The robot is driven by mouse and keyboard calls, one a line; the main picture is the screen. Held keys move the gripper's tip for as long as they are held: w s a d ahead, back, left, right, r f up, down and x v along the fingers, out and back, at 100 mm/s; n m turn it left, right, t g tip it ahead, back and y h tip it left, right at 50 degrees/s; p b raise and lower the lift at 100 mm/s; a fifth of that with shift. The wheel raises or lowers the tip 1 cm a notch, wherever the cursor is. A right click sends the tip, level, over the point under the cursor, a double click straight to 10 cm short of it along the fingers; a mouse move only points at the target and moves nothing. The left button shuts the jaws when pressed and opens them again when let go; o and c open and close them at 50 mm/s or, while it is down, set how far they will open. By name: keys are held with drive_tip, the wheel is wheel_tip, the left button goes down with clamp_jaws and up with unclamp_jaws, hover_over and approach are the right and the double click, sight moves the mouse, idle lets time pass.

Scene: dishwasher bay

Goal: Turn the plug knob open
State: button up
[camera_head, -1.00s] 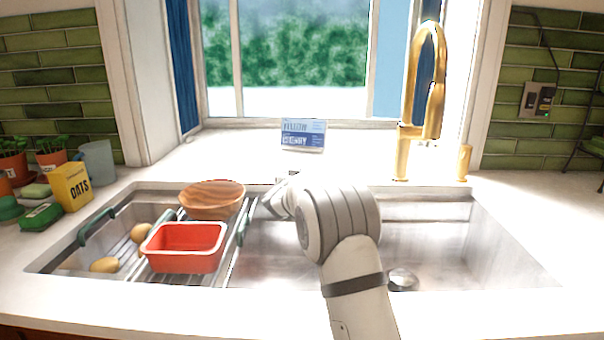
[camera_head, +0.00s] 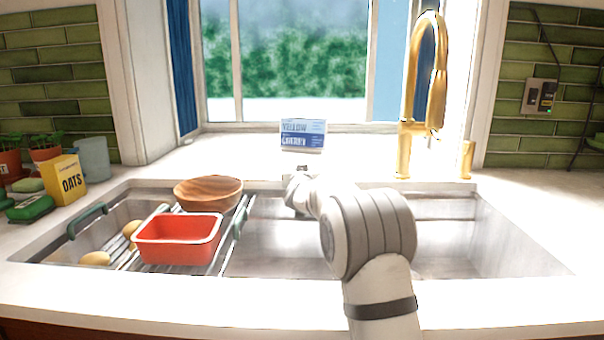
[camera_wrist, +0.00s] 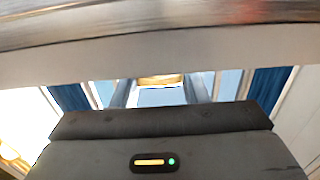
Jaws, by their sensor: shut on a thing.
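The plug knob shows in the wrist view as a small gold-coloured piece (camera_wrist: 160,79) between my two fingers. My gripper (camera_wrist: 160,91) is shut on it, with one grey finger on each side. In the head view my gripper (camera_head: 298,181) is at the back rim of the sink, below the blue-and-white card. The knob cannot be made out there, as my wrist and arm cover that spot. How far the knob is turned cannot be told.
A rack in the sink's left part holds a red tub (camera_head: 178,240) and a wooden bowl (camera_head: 208,192). The blue-and-white card (camera_head: 303,134) stands behind the sink. A gold faucet (camera_head: 405,150) rises at the back right. The right basin (camera_head: 470,245) looks clear.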

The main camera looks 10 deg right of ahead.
drive_tip(key=o, duration=1)
drive_tip(key=shift+s, duration=0.15)
drive_tip(key=shift+s+a, duration=0.25)
drive_tip(key=shift+s, duration=1)
drive_tip(key=shift+s+a, duration=0.25)
drive_tip(key=shift+s, duration=1)
drive_tip(key=shift+s+a, duration=0.25)
drive_tip(key=shift+s, duration=1)
drive_tip(key=shift+r+p, duration=0.1)
drive_tip(key=shift+p, duration=0.25)
